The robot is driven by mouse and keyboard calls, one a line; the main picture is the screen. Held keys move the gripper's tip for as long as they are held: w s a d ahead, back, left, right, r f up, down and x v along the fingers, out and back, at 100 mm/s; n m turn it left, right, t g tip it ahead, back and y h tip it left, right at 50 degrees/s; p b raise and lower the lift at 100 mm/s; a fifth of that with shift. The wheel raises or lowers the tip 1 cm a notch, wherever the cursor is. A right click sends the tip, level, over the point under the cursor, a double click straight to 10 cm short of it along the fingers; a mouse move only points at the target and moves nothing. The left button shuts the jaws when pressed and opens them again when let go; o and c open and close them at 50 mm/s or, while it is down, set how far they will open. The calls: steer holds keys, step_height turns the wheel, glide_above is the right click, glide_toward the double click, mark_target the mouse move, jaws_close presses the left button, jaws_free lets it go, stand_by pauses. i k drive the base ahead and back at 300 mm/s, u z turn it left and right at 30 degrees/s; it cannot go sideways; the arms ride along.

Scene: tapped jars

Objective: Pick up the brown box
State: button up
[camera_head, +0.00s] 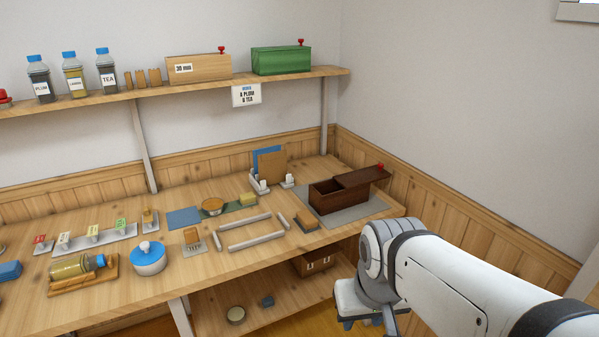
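A dark brown box (325,199) stands on a grey mat (372,207) at the right end of the wooden table. Its lid (358,176) sits shifted to the right, leaving the left part of the top open, and a red knob (381,166) shows at its right end. I cannot see to the bottom of the box. My gripper (368,321) is low in front of the table, below and nearer than the box and apart from it. Its fingertips are not clear, so I cannot tell if it is open.
A lighter box (200,68) and a green box (281,60) stand on the wall shelf. Another brown container (312,264) is on the lower shelf. Left of the mat are a small brush-like block (307,222) and pale bars (248,236). Boards (272,166) stand behind.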

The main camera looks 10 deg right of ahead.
mark_target(327, 197)
steer(key=u, duration=0.15)
steer(key=i, duration=1.4)
steer(key=z, duration=0.15)
